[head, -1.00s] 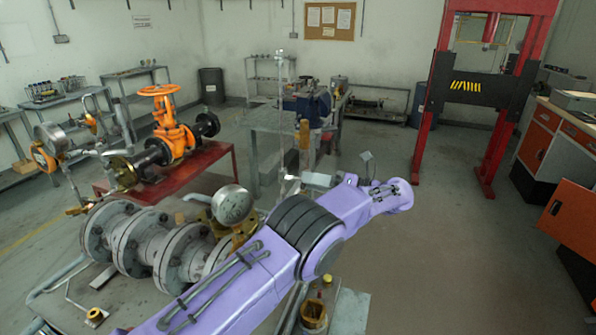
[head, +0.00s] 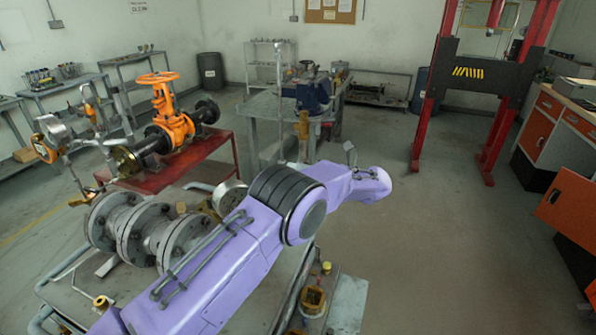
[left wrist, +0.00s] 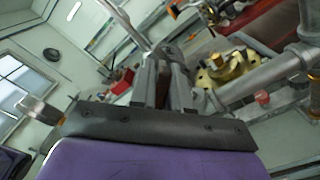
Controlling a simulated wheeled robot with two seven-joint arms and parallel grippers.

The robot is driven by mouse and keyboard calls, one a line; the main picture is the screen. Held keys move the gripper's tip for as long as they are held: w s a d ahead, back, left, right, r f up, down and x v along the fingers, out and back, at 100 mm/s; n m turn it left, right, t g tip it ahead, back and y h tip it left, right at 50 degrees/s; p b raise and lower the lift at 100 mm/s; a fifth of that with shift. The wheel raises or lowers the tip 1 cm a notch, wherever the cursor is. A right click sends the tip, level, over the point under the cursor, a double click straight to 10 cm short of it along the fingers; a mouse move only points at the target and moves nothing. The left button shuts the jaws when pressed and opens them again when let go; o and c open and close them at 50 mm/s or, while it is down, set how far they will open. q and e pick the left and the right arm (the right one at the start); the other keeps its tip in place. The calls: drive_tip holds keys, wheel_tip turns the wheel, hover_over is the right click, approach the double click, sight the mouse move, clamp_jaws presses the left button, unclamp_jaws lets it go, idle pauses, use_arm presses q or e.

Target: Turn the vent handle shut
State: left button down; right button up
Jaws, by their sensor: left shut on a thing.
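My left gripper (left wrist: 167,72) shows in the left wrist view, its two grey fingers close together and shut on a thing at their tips. A long pale grey bar (left wrist: 122,18) runs from the top edge down to the fingertips; it looks like the vent handle, though its held part is mostly hidden by the fingers. A brass valve body (left wrist: 230,68) lies just right of the fingers. In the head view my purple left arm crosses the middle, and its gripper is hidden. My right gripper is not in view.
Grey flanged pipework (head: 140,232) and a round gauge (head: 230,197) lie beside my arm. An orange handwheel valve (head: 172,125) stands on a red bench (head: 205,146) at left. A grey workbench (head: 258,106) stands behind. Floor at right is clear before a red press (head: 424,110).

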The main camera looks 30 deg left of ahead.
use_arm(q)
drive_tip(key=shift+f, duration=0.1)
drive_tip(key=shift+m+b, duration=0.65)
drive_tip(key=shift+m, duration=0.35)
drive_tip(key=shift+m+b, duration=0.3)
drive_tip(key=shift+m, duration=2.6)
drive_tip(key=c, duration=1.2)
unclamp_jaws()
